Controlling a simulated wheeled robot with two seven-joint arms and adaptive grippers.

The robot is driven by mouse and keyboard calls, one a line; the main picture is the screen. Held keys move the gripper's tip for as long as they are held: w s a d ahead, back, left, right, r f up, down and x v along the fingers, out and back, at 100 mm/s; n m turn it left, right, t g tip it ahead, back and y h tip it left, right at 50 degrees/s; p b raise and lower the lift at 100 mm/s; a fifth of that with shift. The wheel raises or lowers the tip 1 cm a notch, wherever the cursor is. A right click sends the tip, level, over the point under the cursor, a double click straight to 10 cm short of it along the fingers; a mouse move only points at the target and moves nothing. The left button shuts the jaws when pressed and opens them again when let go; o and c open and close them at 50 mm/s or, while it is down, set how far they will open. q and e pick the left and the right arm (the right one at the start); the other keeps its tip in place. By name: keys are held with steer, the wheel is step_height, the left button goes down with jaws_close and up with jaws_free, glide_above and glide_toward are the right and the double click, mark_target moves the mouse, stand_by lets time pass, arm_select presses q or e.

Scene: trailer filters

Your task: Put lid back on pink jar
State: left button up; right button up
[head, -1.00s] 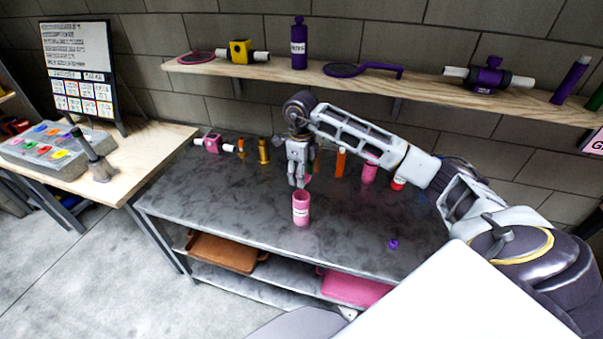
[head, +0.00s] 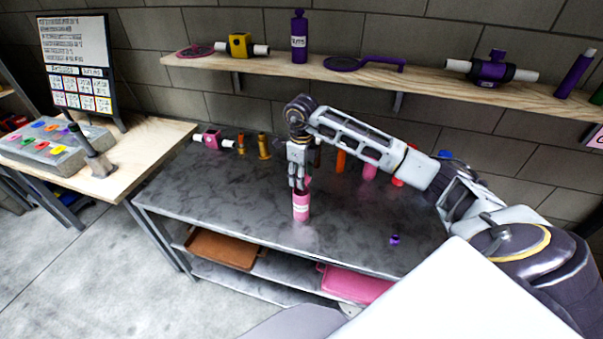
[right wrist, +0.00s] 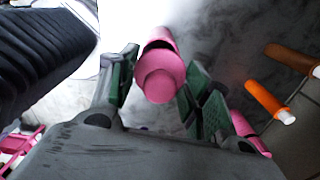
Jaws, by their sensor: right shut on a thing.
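The pink jar (head: 301,208) stands upright on the grey metal table, with a pale label on its side. My right gripper (head: 298,184) points down just above the jar's mouth. In the right wrist view, its green-padded fingers (right wrist: 157,88) are shut on a round pink lid (right wrist: 160,82). The jar (right wrist: 158,36) shows beyond the lid, with a dark gap between them along one edge, so the lid looks slightly off or above the rim. I cannot tell whether they touch. My left gripper is out of view.
A pink-and-white part (head: 211,140), brass cylinders (head: 263,146) and an orange cylinder (head: 341,161) stand along the table's back. A small purple piece (head: 394,240) lies at the front right. A wooden shelf (head: 420,77) holds purple items. The table's left front is clear.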

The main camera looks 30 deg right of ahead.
steer(key=shift+f+b, duration=1)
steer(key=shift+f, duration=0.7)
steer(key=shift+f+b, duration=0.2)
steer(key=shift+b, duration=0.25)
stand_by(1.8)
steer(key=o, duration=0.9)
steer(key=shift+o, duration=0.2)
steer(key=o, duration=0.4)
steer(key=shift+o, duration=0.2)
steer(key=shift+r, duration=0.15)
